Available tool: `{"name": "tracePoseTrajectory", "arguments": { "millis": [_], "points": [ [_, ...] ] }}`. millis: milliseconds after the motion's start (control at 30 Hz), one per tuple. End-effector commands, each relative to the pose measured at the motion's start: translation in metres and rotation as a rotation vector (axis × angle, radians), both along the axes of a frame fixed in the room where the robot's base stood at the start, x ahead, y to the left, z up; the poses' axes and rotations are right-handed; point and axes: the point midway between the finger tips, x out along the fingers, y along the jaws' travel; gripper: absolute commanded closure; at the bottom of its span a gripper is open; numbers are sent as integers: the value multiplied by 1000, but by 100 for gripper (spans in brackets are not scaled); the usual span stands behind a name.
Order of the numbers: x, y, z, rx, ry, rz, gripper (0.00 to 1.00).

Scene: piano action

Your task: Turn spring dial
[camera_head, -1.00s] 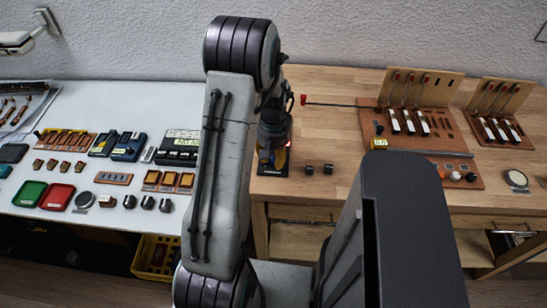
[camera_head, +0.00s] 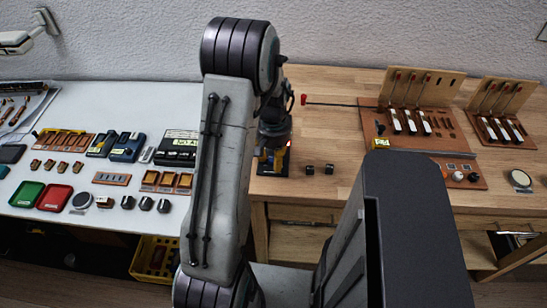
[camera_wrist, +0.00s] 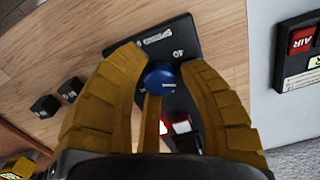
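The spring dial is a round blue knob (camera_wrist: 162,78) on a black panel (camera_wrist: 205,40) with white lettering, in the wrist view. The panel lies on the wooden bench. My gripper (camera_wrist: 163,72) has brown-yellow fingers curved in around the knob, one on each side and one below it. The fingertips are very close to the knob; I cannot tell whether they touch it. In the head view my gripper (camera_head: 274,155) is over the left end of the wooden bench, partly behind my arm. The knob is hidden there.
Two small black blocks (camera_head: 319,169) sit on the wooden bench right of my gripper. A red-tipped rod (camera_head: 330,103) and wooden hammer racks (camera_head: 425,95) are farther right. The white table (camera_head: 95,215) at left holds trays and small parts.

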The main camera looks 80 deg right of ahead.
Motion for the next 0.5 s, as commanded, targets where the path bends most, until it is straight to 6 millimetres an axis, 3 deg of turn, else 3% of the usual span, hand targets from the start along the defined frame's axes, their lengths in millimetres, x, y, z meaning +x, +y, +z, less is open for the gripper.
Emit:
{"name": "tracePoseTrajectory", "arguments": {
  "millis": [167, 500],
  "points": [
    [0, -1, 1, -2, 0, 1, 47],
    [0, -1, 5, -5, 0, 1, 47]
  ]
}}
